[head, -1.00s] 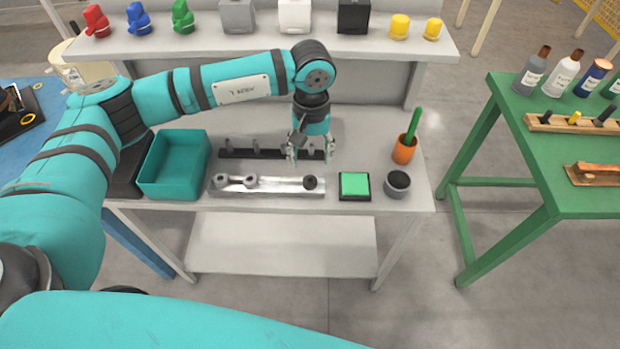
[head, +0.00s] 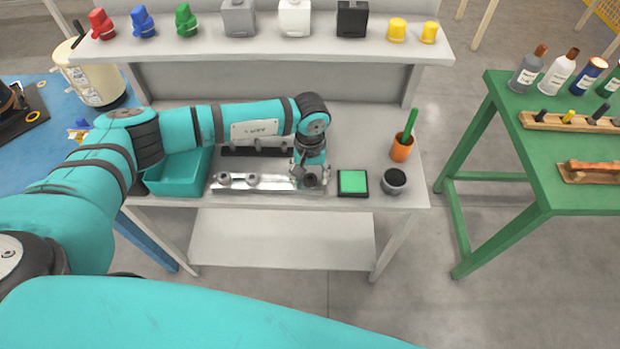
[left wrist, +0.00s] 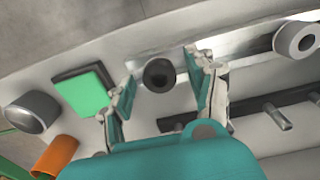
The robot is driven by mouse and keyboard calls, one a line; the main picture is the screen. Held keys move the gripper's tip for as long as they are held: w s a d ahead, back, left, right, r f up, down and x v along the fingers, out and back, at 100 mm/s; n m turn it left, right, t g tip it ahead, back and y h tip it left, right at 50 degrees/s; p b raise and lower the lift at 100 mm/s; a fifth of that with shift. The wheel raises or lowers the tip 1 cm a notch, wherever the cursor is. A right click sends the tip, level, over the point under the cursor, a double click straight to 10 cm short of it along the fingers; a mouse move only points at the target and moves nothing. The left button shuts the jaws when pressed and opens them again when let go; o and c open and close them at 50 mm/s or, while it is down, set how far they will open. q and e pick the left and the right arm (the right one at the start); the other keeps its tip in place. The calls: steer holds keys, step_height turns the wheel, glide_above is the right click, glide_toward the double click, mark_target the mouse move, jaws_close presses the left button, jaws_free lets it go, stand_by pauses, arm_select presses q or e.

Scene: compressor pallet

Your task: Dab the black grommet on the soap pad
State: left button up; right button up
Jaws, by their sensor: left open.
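The black grommet (head: 311,181) is at the right end of the metal rail (head: 270,184). In the left wrist view the grommet (left wrist: 159,75) shows as a dark ring between my fingers, with space on both sides. My left gripper (head: 311,177) is open, pointing down over that rail end, its fingers on either side of the grommet. It also shows in the left wrist view (left wrist: 162,79). The soap pad (head: 353,183) is a green square in a black frame, just right of the gripper; it also shows in the left wrist view (left wrist: 83,92). My right gripper is out of view.
A grey cup (head: 394,181) stands right of the pad, with an orange pot (head: 402,148) holding a green stick behind it. A teal bin (head: 180,180) is at the left. Grey rings (head: 224,180) sit along the rail. A dark peg strip (head: 240,151) lies behind.

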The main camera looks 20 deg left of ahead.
arm_select(q)
steer(key=c, duration=1)
steer(key=shift+o, duration=0.2)
steer(key=shift+r, duration=0.15)
